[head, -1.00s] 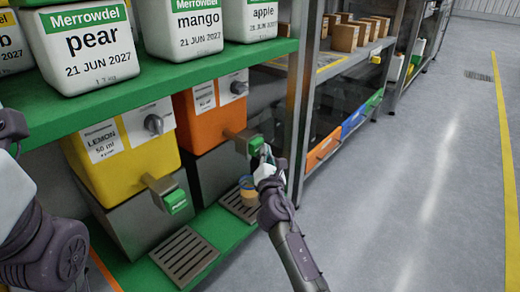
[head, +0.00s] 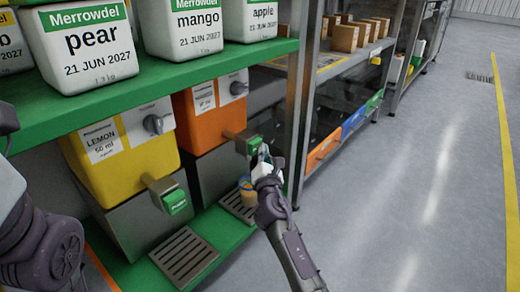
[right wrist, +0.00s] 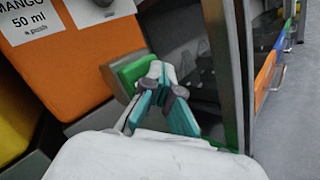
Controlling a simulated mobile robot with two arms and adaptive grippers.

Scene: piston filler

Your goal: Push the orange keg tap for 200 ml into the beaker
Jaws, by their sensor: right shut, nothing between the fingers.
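The orange keg (head: 203,127) stands on the lower shelf. Its label in the right wrist view reads mango, 50 ml a push (right wrist: 60,20). Its tap has a green push end (head: 252,144), which also shows in the right wrist view (right wrist: 131,72). My right gripper (head: 263,155) is shut and empty, its tips (right wrist: 156,70) right at the green end; whether they press it I cannot tell. The beaker (head: 247,190), partly hidden behind my right arm, stands under the tap with orange liquid in it. My left arm is at the left edge, its gripper out of view.
A yellow lemon keg (head: 120,160) with its own green tap (head: 175,202) stands to the left. Drip grates (head: 184,256) lie on the green shelf. White containers (head: 80,45) line the shelf above. A metal post (head: 298,100) rises just right of the tap.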

